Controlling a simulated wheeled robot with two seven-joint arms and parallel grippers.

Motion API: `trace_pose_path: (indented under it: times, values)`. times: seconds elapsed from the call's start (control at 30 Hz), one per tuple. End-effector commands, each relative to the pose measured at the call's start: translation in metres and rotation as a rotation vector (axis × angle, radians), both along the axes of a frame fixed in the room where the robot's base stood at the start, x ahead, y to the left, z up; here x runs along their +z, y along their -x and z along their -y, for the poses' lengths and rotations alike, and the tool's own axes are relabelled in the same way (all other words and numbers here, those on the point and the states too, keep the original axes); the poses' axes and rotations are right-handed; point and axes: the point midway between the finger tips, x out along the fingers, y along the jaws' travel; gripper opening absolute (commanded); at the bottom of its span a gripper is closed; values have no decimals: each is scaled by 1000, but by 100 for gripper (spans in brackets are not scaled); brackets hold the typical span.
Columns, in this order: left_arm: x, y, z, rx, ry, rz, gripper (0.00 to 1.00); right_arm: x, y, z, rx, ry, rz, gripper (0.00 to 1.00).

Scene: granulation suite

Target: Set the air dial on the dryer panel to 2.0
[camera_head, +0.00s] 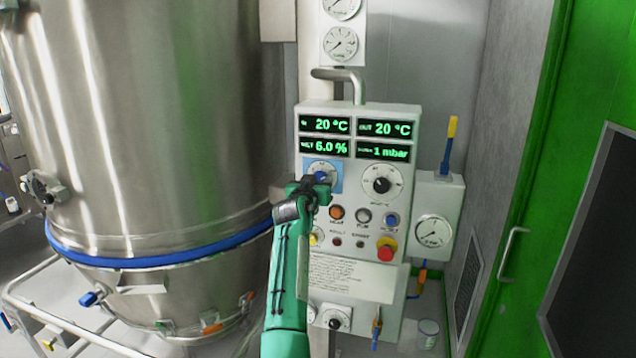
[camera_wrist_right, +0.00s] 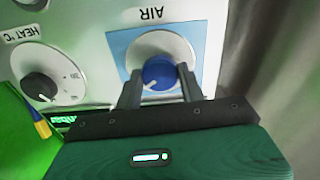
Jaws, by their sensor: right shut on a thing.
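The dryer panel (camera_head: 350,262) is a white box with green digital readouts. Its air dial (camera_head: 321,177) is a blue knob on a light-blue square at the panel's upper left, partly hidden by my right gripper (camera_head: 314,190). In the right wrist view the blue air dial (camera_wrist_right: 159,73) sits between the two dark fingers of my right gripper (camera_wrist_right: 158,88), which is shut on it. A white pointer mark shows on the knob, toward the lower left in that upside-down view. The scale numbers are too small to read. My left gripper is not in view.
A black heat dial (camera_head: 382,184) is right of the air dial; it also shows in the right wrist view (camera_wrist_right: 40,87). Several buttons and a red emergency stop (camera_head: 387,244) lie below. A large steel vessel (camera_head: 150,130) stands left, a green door frame (camera_head: 545,190) right.

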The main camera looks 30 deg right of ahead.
Motion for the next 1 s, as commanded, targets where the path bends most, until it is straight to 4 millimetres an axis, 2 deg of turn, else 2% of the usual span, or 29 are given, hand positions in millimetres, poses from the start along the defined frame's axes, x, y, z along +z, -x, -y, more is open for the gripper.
trace_pose_path:
  times: [0.37, 1.0]
  values:
    - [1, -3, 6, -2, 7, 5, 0, 0, 0, 1, -1, 112, -131, 17]
    - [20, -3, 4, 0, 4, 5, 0, 2, 0, 1, -1, 490, -573, 17]
